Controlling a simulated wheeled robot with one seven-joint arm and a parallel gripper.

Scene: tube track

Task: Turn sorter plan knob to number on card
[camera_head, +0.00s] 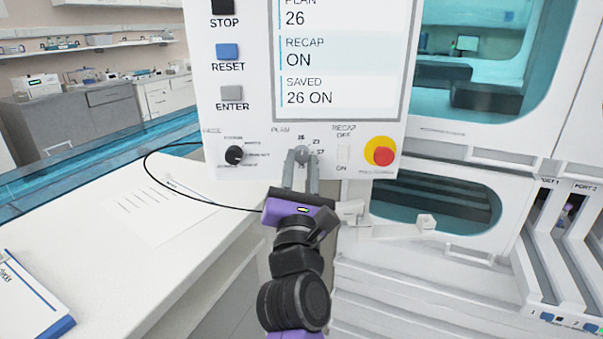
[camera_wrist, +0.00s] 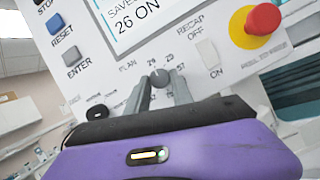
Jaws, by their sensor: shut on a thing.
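The plan knob (camera_wrist: 160,78) is a small grey knob low on the white control panel, with numbers around it. The labels 26, 23 and 57 show beside it in the head view. My gripper (camera_head: 301,160) is shut on the plan knob, with one finger on each side; the fingers hide part of the dial. In the wrist view my gripper (camera_wrist: 160,92) reaches up to the knob from below. The screen (camera_head: 340,60) reads PLAN 26, RECAP ON and SAVED 26 ON. A white sheet (camera_head: 165,210) with print lies on the counter at left; its text is too small to read.
A black mode knob (camera_head: 234,155) sits left of the plan knob. The recap switch (camera_head: 344,155) and a red stop button on yellow (camera_head: 380,152) are to the right. STOP, RESET (camera_head: 228,51) and ENTER (camera_head: 231,93) buttons line the panel's left side. A black cable loops over the counter.

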